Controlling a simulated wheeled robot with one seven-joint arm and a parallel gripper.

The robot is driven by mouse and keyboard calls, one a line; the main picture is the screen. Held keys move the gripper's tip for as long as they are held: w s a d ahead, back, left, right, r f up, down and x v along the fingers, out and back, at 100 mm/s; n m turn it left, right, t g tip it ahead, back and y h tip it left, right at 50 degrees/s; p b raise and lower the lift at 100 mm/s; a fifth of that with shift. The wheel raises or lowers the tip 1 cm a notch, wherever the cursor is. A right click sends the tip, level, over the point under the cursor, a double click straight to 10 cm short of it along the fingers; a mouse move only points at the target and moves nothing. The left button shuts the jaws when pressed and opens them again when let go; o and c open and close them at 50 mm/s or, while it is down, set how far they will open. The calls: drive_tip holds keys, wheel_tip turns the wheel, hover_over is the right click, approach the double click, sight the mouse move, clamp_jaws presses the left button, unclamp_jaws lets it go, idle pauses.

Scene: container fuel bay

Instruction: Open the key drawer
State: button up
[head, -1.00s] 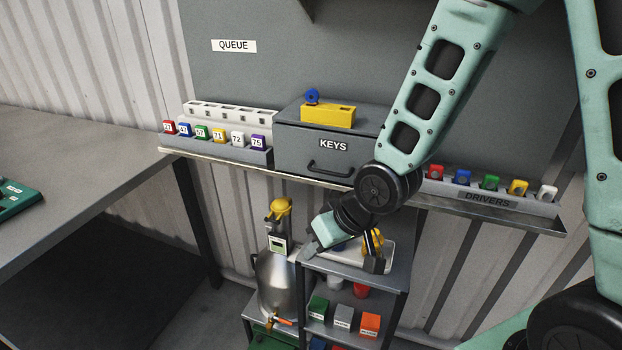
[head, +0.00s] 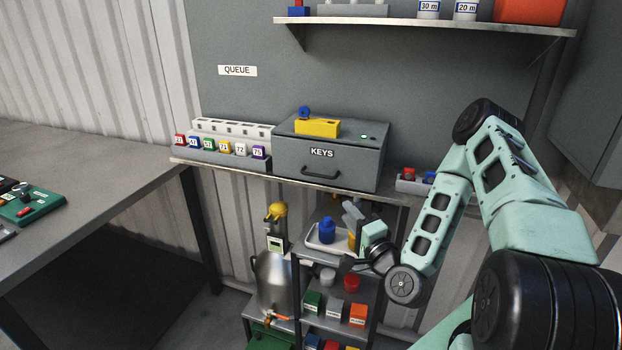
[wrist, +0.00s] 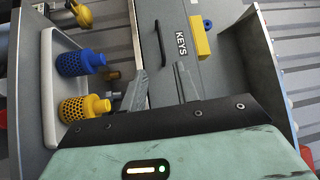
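The key drawer (head: 335,162) is the front of a grey box labelled KEYS on the wall shelf. It looks shut, with a dark bar handle (head: 320,176) low on its front. In the wrist view the drawer front (wrist: 172,12) appears turned sideways, with the handle (wrist: 160,42) ahead of the fingers. My gripper (head: 350,238) is below and slightly right of the drawer, over the small rack, pointing up towards it. The wrist view shows its two grey fingers (wrist: 160,84) apart with nothing between them. They are clear of the handle.
A yellow block (head: 317,128) and a blue ring (head: 304,113) sit on the box. Numbered tags (head: 225,147) stand left of it. Just beside my gripper, a tray (head: 313,243) on the rack holds a blue filter (wrist: 78,63) and a yellow one (wrist: 80,107).

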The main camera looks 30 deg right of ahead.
drive_tip(key=w+b, duration=0.2)
drive_tip(key=b, duration=1)
approach(318, 175)
drive_tip(key=w, duration=0.4)
drive_tip(key=w+p, duration=0.1)
drive_tip(key=w, duration=0.1)
drive_tip(key=w+d+r+p, duration=0.1)
drive_tip(key=w, duration=0.2)
drive_tip(key=shift+d, duration=0.1)
drive_tip(key=shift+w+d, duration=0.1)
drive_tip(key=shift+w, duration=0.6)
clamp_jaws()
